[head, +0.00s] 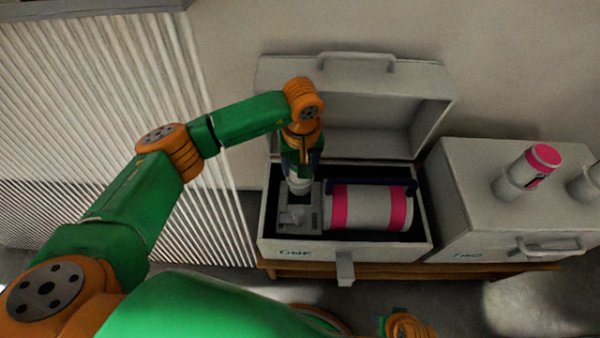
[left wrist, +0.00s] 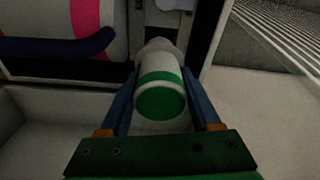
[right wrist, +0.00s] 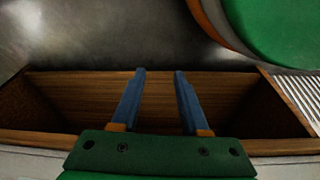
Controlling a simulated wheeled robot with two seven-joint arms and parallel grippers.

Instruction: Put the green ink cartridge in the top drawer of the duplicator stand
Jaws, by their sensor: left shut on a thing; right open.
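The green ink cartridge (left wrist: 160,103), a white cylinder with a green band and green end, is between the closed fingers of my left gripper (left wrist: 159,84). In the head view the left gripper (head: 301,168) points down into the open duplicator ONE (head: 345,252), and the cartridge's white lower part (head: 300,187) is at its left end, over or in a grey holder (head: 299,220). I cannot tell if it is seated. In the right wrist view my right gripper (right wrist: 157,72) is open and empty over a wooden compartment (right wrist: 230,92) of the stand (head: 490,268).
A drum with pink bands (head: 370,207) and a dark blue handle lies beside the cartridge. The duplicator's lid (head: 375,130) is raised behind. A closed duplicator TWO (head: 475,225) stands right, with a pink-marked cartridge (head: 540,160) upright on top. A ribbed pale panel is at left.

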